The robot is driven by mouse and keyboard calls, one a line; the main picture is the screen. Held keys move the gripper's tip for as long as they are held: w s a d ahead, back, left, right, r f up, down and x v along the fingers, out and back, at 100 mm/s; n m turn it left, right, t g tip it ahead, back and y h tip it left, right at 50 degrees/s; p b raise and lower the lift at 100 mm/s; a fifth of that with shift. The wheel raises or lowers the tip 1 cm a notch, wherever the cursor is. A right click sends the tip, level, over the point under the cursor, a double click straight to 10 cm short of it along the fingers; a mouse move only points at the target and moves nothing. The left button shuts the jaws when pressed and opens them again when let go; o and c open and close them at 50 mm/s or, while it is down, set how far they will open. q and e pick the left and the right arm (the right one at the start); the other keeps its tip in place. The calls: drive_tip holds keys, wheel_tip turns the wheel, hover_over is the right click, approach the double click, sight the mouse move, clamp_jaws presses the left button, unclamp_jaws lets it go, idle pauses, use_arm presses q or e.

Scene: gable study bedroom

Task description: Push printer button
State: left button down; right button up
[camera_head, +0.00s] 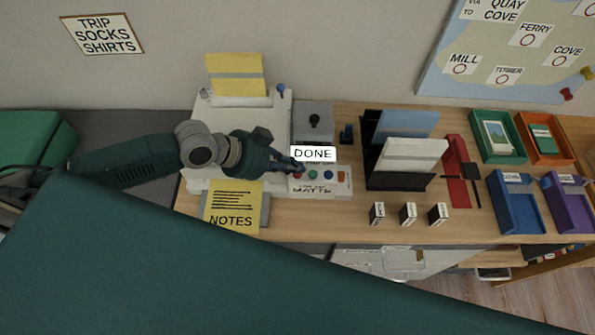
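The white printer (284,117) stands on the left part of the wooden desk, with yellow paper (236,76) at its back. A button panel (322,190) at its front right carries several small coloured buttons, among them a blue one (312,174) and a green one (328,175). A white "DONE" sign (312,153) shows just above the panel. My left gripper (298,168) reaches across the printer, its fingers together and seemingly empty. Its fingertips are at the panel's left end, over a reddish button; I cannot tell whether they touch it. My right gripper is not in view.
A yellow notes pad (232,207) lies in front of the printer. A black file rack (400,182), small labelled blocks (408,214) and coloured trays (516,210) stand to the right. The desk's front strip (345,229) is mostly clear.

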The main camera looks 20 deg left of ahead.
use_arm(q)
drive_tip(key=shift+f, duration=0.4)
idle(0.6)
drive_tip(key=shift+r+p, duration=0.5)
drive_tip(key=shift+r, duration=0.3)
drive_tip(key=shift+r+p, duration=0.45)
drive_tip(key=shift+r, duration=0.05)
wheel_tip(320, 180, up, 4)
drive_tip(key=p, duration=0.3)
drive_tip(key=shift+r+p, duration=0.1)
drive_tip(key=shift+p, duration=0.25)
